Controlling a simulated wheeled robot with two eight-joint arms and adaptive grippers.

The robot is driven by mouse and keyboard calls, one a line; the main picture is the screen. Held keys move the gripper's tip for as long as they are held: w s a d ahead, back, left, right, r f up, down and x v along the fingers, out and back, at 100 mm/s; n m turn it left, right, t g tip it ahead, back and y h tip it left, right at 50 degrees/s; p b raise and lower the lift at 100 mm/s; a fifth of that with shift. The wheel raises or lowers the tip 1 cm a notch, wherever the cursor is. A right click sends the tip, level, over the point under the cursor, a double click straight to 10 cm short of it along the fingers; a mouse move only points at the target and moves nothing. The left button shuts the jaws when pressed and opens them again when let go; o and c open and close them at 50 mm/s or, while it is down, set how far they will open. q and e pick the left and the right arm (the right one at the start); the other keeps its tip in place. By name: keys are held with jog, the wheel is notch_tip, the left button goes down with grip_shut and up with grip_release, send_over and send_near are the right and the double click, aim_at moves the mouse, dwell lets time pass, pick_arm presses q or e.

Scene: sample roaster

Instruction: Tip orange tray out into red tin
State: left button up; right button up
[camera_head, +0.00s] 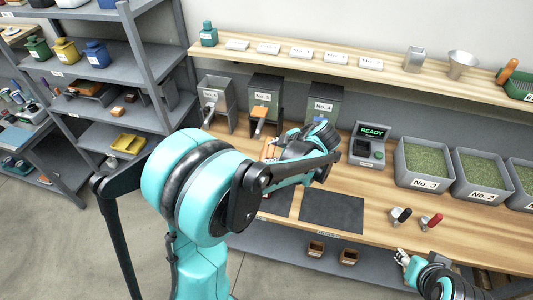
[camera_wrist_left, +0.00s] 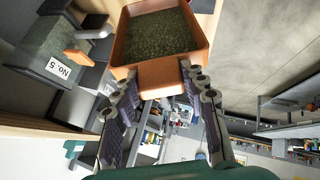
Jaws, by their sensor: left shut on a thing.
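My left gripper (camera_wrist_left: 160,75) is shut on the handle tab of the orange tray (camera_wrist_left: 157,76). In the left wrist view the tray holds a layer of green beans. In the head view the left gripper (camera_head: 300,150) is over the bench in front of the bins, and its arm hides most of the tray; an orange part of it (camera_head: 268,150) shows beside the fingers. I cannot make out a red tin in either view. My right gripper (camera_head: 401,257) is low at the bench's front edge, too small to tell its state.
A dark mat (camera_head: 331,210) lies clear in front. Green, yellow and blue tins stand on the left rack (camera_head: 80,66).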

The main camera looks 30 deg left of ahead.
pick_arm(q)
jog(key=w+d+f+y+b, duration=0.1)
jog(key=w+d+y+b, duration=0.1)
jog(key=d+b, duration=0.3)
jog(key=shift+d+f+m+g+y, duration=0.3)
jog(key=shift+y, duration=0.1)
jog(key=shift+r, duration=0.15)
dwell(1.4)
notch_tip(320, 180, up, 3)
jog(key=shift+f+p, duration=0.1)
jog(key=shift+p, duration=0.9)
jog(key=shift+f, duration=0.15)
